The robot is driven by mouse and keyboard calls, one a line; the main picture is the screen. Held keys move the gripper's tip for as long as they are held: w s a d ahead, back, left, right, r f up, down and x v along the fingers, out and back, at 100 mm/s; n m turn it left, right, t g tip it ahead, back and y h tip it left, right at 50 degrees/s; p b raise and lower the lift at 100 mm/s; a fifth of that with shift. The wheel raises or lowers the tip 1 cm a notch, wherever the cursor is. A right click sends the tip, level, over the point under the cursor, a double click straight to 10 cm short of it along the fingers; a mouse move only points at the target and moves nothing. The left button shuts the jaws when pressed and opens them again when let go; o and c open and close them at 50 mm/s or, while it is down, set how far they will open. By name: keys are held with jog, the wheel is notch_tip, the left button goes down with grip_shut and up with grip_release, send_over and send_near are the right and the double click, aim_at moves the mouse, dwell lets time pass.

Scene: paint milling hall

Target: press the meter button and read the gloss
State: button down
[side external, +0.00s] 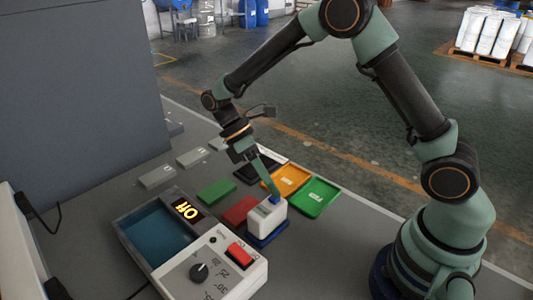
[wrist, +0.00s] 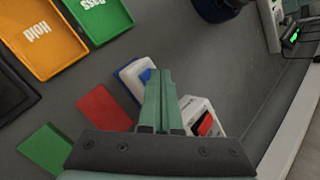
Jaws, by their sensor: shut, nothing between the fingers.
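The gloss meter (side external: 268,221) is a small white block on a dark blue base, standing upright on the grey bench. A blue button (side external: 275,199) is on its top. My gripper (side external: 274,190) is shut and empty, its green fingers slanting down to the button. The tips appear to be at it; I cannot tell whether it is pressed. In the wrist view the fingers (wrist: 158,75) partly cover the meter (wrist: 130,80).
Red (side external: 240,210) and green (side external: 216,192) panels lie left of the meter. Behind it are an orange "Hold" tray (side external: 300,185), a green "Pass" tray (side external: 331,198) and a black tray (side external: 250,176). Grey blocks (side external: 157,176) line the bench's left side. A grey cabinet (side external: 80,90) stands behind.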

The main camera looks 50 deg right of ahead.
aim_at(271, 197)
jog(key=shift+f, duration=0.45)
dwell(0.7)
jog(key=shift+r, duration=0.9)
jog(key=shift+r, duration=2.5)
